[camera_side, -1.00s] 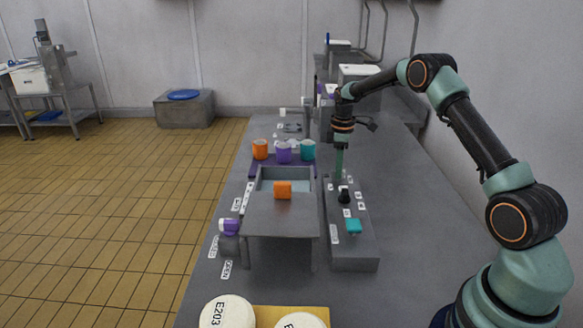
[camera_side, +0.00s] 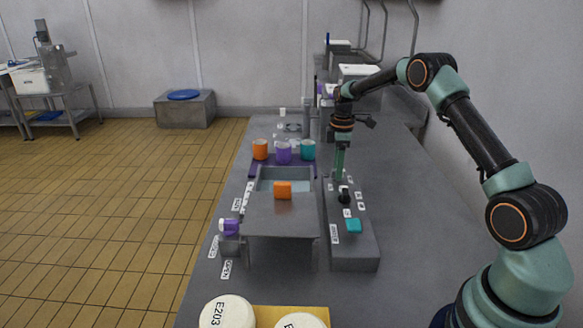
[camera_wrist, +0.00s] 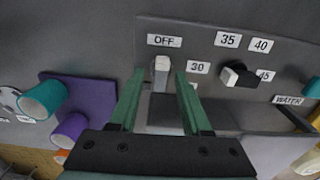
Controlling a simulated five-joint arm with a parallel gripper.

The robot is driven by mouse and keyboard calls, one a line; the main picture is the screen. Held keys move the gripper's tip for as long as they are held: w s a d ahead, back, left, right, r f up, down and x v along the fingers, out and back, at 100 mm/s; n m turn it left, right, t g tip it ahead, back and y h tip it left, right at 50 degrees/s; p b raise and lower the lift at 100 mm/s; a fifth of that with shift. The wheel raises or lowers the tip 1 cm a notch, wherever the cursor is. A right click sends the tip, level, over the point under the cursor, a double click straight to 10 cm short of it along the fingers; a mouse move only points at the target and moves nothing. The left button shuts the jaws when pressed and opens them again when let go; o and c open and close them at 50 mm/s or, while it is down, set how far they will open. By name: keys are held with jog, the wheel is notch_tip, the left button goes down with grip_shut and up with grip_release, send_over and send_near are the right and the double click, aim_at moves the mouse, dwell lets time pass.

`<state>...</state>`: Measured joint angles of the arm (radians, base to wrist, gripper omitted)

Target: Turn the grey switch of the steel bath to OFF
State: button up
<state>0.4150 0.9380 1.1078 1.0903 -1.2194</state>
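The steel bath (camera_side: 262,222) stands on the counter with a flat lid and an orange handle block (camera_side: 283,190). Its control panel (camera_side: 352,263) lies to its right. In the wrist view the small grey switch (camera_wrist: 161,66) stands just below the OFF label (camera_wrist: 164,40), left of the 30 label. My gripper (camera_wrist: 158,76) is open, with one green finger on each side of the switch; I cannot tell whether either touches it. In the side view my gripper (camera_side: 340,172) points down at the panel's far end, and the switch cannot be made out there.
A black knob (camera_wrist: 244,78) with a pale end sits among the number labels, right of my gripper. A teal button (camera_side: 353,226) is on the panel's near end. Orange, purple and teal cups (camera_side: 283,152) stand behind the bath. Clear counter lies right of the panel.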

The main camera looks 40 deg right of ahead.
dwell(0.3)
notch_tip(320, 180, up, 12)
dwell(0.5)
jog(key=shift+s, duration=0.1)
jog(key=s+a+r+m+t, duration=0.35)
jog(key=s+a+r, duration=0.35)
jog(key=a+r, duration=0.4)
jog(key=s+a+f+m+t, duration=0.1)
jog(key=s+a+f+m, duration=0.1)
jog(key=s+a, duration=0.3)
jog(key=s+a+f+m+t, duration=0.1)
jog(key=s+a+f+m, duration=0.1)
jog(key=s+a, duration=0.4)
jog(key=s+m, duration=0.1)
jog(key=s, duration=0.2)
jog(key=shift+f+m, duration=0.35)
